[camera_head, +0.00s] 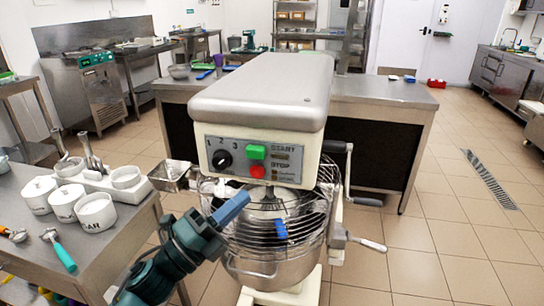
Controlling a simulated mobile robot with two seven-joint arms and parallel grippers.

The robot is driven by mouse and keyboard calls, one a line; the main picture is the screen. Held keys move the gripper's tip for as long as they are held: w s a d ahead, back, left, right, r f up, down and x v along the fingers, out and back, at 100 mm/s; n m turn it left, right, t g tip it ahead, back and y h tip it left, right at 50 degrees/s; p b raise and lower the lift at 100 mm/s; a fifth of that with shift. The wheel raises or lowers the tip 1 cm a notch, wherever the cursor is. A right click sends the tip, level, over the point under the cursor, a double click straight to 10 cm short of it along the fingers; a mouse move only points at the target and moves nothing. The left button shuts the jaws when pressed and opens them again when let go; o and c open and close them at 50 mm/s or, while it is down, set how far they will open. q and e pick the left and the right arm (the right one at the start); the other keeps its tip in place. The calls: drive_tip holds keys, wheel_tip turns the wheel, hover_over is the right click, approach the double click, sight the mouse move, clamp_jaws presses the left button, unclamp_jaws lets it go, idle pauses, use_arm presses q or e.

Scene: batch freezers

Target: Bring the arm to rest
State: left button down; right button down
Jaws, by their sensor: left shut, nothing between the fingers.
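My left gripper (236,205) is in front of the mixer, its teal arm coming in from the bottom left. Its blue fingers are shut and empty, pointing up and right. In the picture they overlap the left edge of the wire guard (304,205); I cannot tell whether they touch it. The mixer (262,95) has a grey-topped white head with a dial, a green button and a red button. Its steel bowl (270,272) is below the guard. My right gripper is not in view.
A steel table (120,250) on the left holds white tubs (97,212), a teal-handled scoop (62,255) and a white stand. A lever (365,243) sticks out right of the mixer. Floor at right is clear.

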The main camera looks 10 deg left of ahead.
use_arm(q)
drive_tip(key=s+f+n+g+y, duration=0.3)
drive_tip(key=s+f+n+y, duration=0.2)
drive_tip(key=f+n, duration=0.8)
drive_tip(key=s+d+f+n+g+y+p, duration=0.1)
drive_tip(key=s+f+n+g+y, duration=0.2)
drive_tip(key=s+f+n+y, duration=0.3)
drive_tip(key=s+f+n, duration=0.5)
drive_tip(key=f+n, duration=0.2)
drive_tip(key=f, duration=0.3)
drive_tip(key=shift+s+g, duration=0.2)
drive_tip(key=shift+g, duration=0.2)
